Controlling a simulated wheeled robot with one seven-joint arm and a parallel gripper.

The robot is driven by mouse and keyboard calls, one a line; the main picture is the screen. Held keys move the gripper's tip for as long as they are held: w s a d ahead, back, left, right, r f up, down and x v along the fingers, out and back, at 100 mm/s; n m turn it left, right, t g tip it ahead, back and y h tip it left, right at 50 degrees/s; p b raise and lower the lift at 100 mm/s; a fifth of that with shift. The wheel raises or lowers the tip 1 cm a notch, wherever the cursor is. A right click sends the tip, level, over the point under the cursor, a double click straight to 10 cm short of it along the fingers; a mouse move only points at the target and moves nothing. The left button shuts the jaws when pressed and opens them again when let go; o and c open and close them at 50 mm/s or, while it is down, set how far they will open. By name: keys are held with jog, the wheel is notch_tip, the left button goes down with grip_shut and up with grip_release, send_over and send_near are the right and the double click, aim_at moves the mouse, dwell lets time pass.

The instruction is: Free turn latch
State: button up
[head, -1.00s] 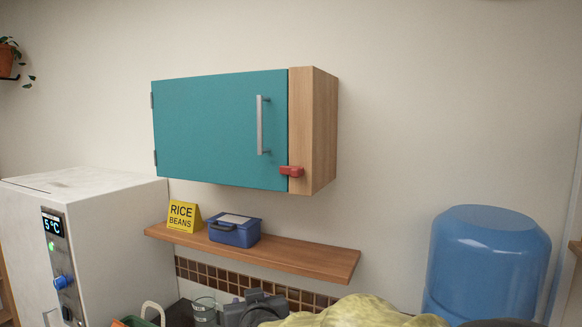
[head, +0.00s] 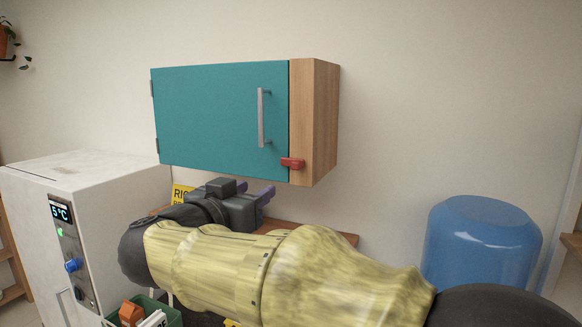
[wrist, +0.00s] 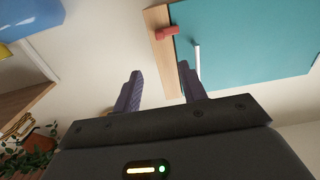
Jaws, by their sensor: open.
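The red turn latch (head: 292,163) sits at the lower right of the teal cabinet door (head: 205,115), lying across the seam between the door and the wooden cabinet side (head: 316,120). In the wrist view the latch (wrist: 168,32) lies beyond my fingers, near the top. A grey vertical handle (head: 261,117) is on the door, left of the latch. The door is closed. My gripper (head: 266,192) is below the cabinet and below the latch, apart from both. In the wrist view my gripper (wrist: 158,88) has its two purple fingers apart with nothing between them.
A white appliance (head: 100,190) stands left and a blue water bottle (head: 485,243) right. The wall right of the cabinet is clear.

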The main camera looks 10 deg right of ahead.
aim_at(294, 166)
jog(key=p+x, duration=0.5)
jog(key=x, duration=1.1)
jog(key=shift+w+d+p, duration=0.15)
jog(key=shift+w+p, duration=0.1)
jog(key=shift+p, duration=0.15)
jog(key=shift+w+d, duration=0.2)
jog(key=shift+w, duration=0.25)
jog(key=shift+s, duration=0.2)
jog(key=shift+c, duration=0.2)
jog(key=shift+w+f, duration=0.1)
jog(key=shift+w, duration=0.05)
grip_shut()
